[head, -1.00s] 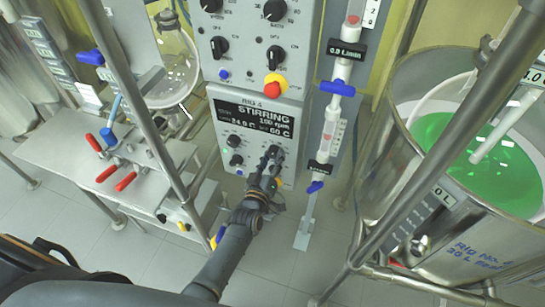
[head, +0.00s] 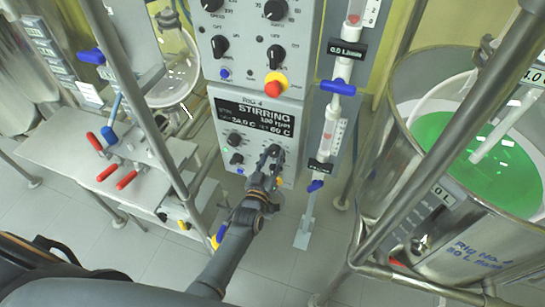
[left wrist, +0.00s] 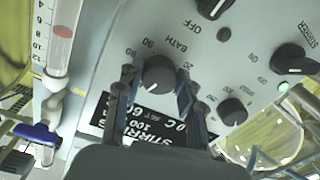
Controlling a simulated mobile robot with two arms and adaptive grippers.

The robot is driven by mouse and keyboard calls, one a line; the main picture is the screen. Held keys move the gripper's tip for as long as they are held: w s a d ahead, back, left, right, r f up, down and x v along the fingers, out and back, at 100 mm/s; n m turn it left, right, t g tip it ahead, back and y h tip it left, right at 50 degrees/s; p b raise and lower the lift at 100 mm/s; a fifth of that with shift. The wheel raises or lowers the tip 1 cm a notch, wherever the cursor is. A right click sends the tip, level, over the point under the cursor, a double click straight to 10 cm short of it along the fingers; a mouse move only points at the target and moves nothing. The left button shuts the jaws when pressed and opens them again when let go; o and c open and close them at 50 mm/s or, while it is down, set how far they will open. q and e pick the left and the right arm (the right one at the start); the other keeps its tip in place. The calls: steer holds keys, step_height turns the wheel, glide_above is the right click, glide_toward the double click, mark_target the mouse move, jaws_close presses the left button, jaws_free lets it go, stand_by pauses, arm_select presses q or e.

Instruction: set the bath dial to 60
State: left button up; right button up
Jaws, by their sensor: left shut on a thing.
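The bath dial (left wrist: 158,75) is a dark round knob with a pale pointer line, on the grey control panel (left wrist: 120,55) marked BATH. In the left wrist view my left gripper (left wrist: 156,82) has one finger on each side of the knob and is shut on it. In the head view my left gripper (head: 268,162) is at the lower panel, and its fingers hide most of the dial. My right gripper is not in view.
Other knobs and a red-and-yellow stop button (head: 275,84) sit close around on the panels. A flow tube with a blue valve (head: 338,87) stands just right. A steel vessel with green liquid (head: 492,165) is further right. A steel post (head: 150,110) stands left.

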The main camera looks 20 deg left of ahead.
arm_select(q)
steer(key=o, duration=1.2)
steer(key=s, duration=1.2)
steer(key=shift+d+r, duration=0.1)
steer(key=s+f+m+g+h, duration=0.1)
steer(key=s+f+g, duration=0.3)
steer(key=f, duration=0.5)
steer(key=s+d+f+m+g, duration=0.1)
steer(key=s+f+g, duration=0.1)
steer(key=s+f, duration=0.5)
steer(key=s+f+m+g+h, duration=0.1)
steer(key=s+f+g, duration=0.2)
steer(key=f, duration=0.7)
steer(key=s+a+f+g, duration=0.2)
steer(key=s+f, duration=0.2)
steer(key=s, duration=0.4)
steer(key=s+a+f+m+g+y, duration=0.1)
steer(key=s+a+f+g, duration=0.2)
steer(key=s+f, duration=0.2)
steer(key=s+a+f+m+g, duration=0.1)
steer(key=s+f, duration=0.3)
steer(key=s, duration=0.8)
steer(key=shift+a+f+g+y, duration=0.3)
steer(key=shift+a+g, duration=0.6)
